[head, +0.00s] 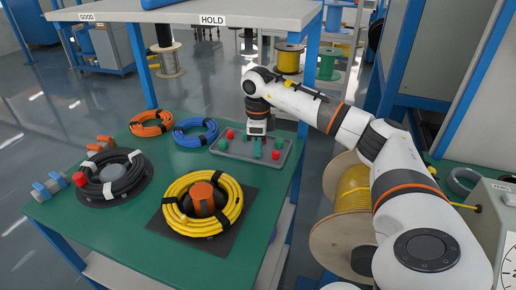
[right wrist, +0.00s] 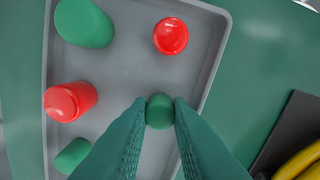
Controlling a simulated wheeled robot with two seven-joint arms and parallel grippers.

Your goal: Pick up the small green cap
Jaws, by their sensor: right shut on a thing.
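The small green cap (right wrist: 159,111) is between the two fingertips of my right gripper (right wrist: 160,115) in the right wrist view. The gripper is shut on it, over the grey tray (right wrist: 120,25). In the head view my right gripper (head: 257,137) points down over the middle of the tray (head: 240,156), and the held cap is hard to make out there. A larger green cap (right wrist: 84,23) and another green one (right wrist: 73,154) are in the tray. Two red caps (right wrist: 171,36) (right wrist: 71,101) also lie there. My left gripper is not in view.
The tray stands on a green table (head: 130,225). Orange (head: 152,124), blue (head: 195,132), black (head: 115,173) and yellow (head: 203,204) cable coils lie left of and in front of it. A shelf marked GOOD and HOLD (head: 200,12) overhangs behind. Cable spools (head: 340,225) stand at right.

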